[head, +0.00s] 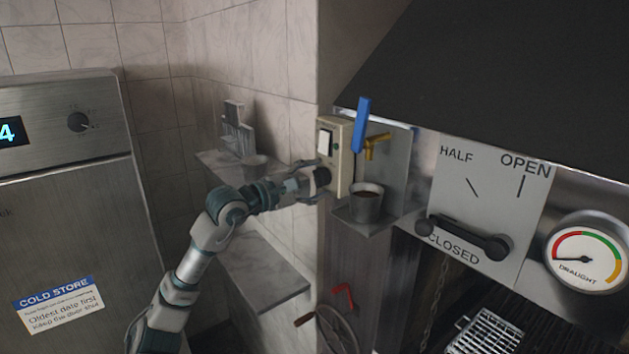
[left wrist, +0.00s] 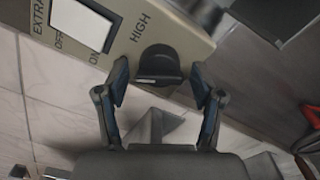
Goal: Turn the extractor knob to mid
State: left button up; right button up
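The extractor control is a beige box (head: 340,150) on the wall corner, with a white rocker switch on its face. Its black knob (head: 322,177) sits low on that face. In the left wrist view the knob (left wrist: 158,66) stands near the printed word HIGH; OFF and ON are printed beside the white switch (left wrist: 85,24). My left gripper (head: 314,180) is at the knob. In the left wrist view its two fingers (left wrist: 159,84) are apart, one on each side of the knob, with a visible gap on both sides. The knob's pointer setting cannot be read. My right gripper is out of view.
A metal cup (head: 366,203) stands on a small shelf right of the box. A blue-handled lever (head: 362,125) is above it. A black damper handle (head: 465,240) is farther right.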

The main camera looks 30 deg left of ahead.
pick_arm(q)
jog(key=shift+w, duration=0.1)
jog(key=shift+s+a, duration=0.15)
jog(key=shift+s, duration=0.2)
jog(key=v, duration=1.1)
jog(key=shift+a+f, duration=0.2)
jog(key=shift+d, duration=0.15)
